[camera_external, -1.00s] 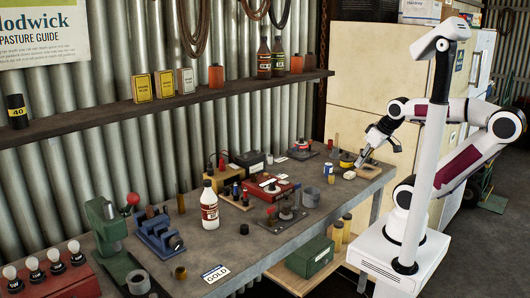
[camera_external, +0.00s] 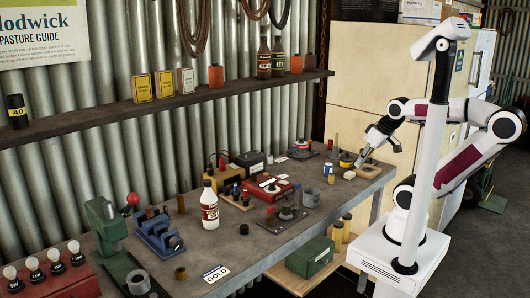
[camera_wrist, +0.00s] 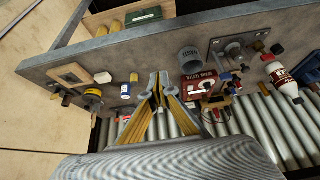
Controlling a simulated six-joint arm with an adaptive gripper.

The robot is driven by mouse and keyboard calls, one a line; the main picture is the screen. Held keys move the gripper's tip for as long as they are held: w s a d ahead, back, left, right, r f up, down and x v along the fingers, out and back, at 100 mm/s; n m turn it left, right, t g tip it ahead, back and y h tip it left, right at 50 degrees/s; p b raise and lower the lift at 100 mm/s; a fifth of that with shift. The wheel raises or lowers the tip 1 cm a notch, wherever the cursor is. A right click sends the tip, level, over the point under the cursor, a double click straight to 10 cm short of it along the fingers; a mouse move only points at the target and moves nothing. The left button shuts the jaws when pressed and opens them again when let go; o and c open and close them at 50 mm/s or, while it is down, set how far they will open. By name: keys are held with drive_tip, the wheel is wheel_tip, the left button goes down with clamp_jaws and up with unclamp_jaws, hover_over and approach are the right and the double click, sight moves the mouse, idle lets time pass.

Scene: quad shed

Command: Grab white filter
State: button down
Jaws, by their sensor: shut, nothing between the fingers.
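A small white, rounded block (camera_external: 349,175), possibly the white filter, lies on the workbench near its right end. It also shows in the wrist view (camera_wrist: 103,78), left of my gripper. A blue and white can (camera_external: 328,170) stands close by, and in the wrist view the can (camera_wrist: 126,91) is between the block and my gripper. My gripper (camera_external: 359,163) is shut and empty above the right end of the bench. In the wrist view my gripper's fingertips (camera_wrist: 159,78) meet over the bench, apart from the block and can.
The workbench (camera_external: 255,245) holds a yellow round item (camera_external: 346,160), a grey cylinder (camera_external: 312,197), a red box (camera_external: 268,187) and a white bottle (camera_external: 209,206). A shelf (camera_external: 100,123) runs along the corrugated wall.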

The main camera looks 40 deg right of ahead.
drive_tip(key=c, duration=1.8)
unclamp_jaws()
drive_tip(key=shift+o, duration=0.2)
drive_tip(key=w+t, duration=0.4)
drive_tip(key=w, duration=2.5)
drive_tip(key=w+d+f+m+t, duration=0.1)
drive_tip(key=w+f, duration=0.1)
drive_tip(key=w, duration=0.3)
drive_tip(key=w+d+f+t, duration=0.1)
drive_tip(key=w+d+f, duration=0.15)
drive_tip(key=w, duration=0.35)
drive_tip(key=m+t+h, duration=0.1)
drive_tip(key=t+h, duration=0.1)
approach(270, 160)
drive_tip(key=shift+w+d+r, duration=0.15)
drive_tip(key=shift+w+r, duration=0.4)
drive_tip(key=shift+w, duration=0.05)
drive_tip(key=shift+w+d+r, duration=0.2)
drive_tip(key=shift+w+r, duration=0.35)
drive_tip(key=shift+r, duration=0.05)
drive_tip(key=shift+w+d+f+h, duration=0.25)
drive_tip(key=shift+w+f+h, duration=0.1)
drive_tip(key=shift+f, duration=0.2)
